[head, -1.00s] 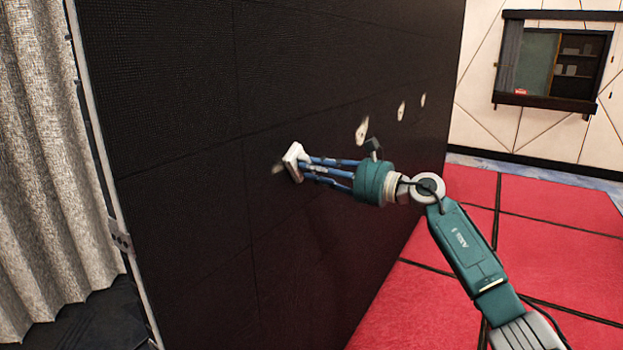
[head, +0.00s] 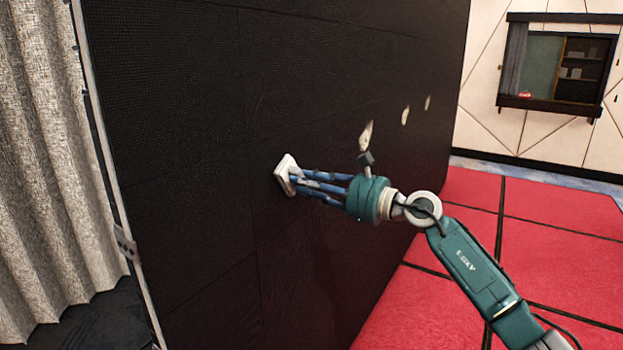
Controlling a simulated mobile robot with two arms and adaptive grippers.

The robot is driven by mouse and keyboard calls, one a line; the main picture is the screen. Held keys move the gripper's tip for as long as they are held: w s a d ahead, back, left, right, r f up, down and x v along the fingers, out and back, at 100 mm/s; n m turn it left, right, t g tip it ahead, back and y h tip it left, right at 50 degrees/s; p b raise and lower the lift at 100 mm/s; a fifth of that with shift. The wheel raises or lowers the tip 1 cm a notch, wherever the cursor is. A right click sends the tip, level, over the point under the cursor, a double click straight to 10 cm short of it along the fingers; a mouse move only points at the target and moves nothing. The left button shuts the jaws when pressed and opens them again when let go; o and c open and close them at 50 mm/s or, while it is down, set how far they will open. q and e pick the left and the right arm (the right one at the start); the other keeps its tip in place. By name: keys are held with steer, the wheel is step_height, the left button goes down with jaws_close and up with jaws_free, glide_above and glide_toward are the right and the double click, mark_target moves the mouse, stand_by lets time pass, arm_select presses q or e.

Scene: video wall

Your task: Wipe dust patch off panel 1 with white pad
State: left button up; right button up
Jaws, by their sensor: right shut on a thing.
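The black video wall (head: 190,120) fills the left and middle of the head view, with faint seams between its panels. My right gripper (head: 291,179) is shut on a white pad (head: 284,173), which is against or very close to the wall face. No dust shows around the pad; whatever lies behind it is hidden. My left gripper is not in view.
A grey curtain (head: 50,150) hangs at the left beside the wall's metal edge strip (head: 125,243). Red floor (head: 560,230) with dark seams lies open at the right. A pale back wall with a window (head: 558,65) stands at the far right.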

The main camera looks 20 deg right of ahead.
steer(key=shift+s+a+r+p, duration=0.15)
steer(key=shift+s+a+p, duration=0.4)
steer(key=shift+a, duration=0.3)
arm_select(q)
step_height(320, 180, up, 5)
steer(key=p, duration=0.4)
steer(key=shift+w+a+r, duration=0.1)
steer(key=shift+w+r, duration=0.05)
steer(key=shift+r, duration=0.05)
arm_select(e)
steer(key=s+a, duration=0.3)
steer(key=a, duration=0.1)
steer(key=shift+s, duration=0.2)
steer(key=shift+d, duration=0.1)
arm_select(q)
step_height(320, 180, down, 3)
steer(key=b, duration=0.3)
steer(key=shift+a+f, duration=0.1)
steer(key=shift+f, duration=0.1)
arm_select(e)
steer(key=v, duration=0.6)
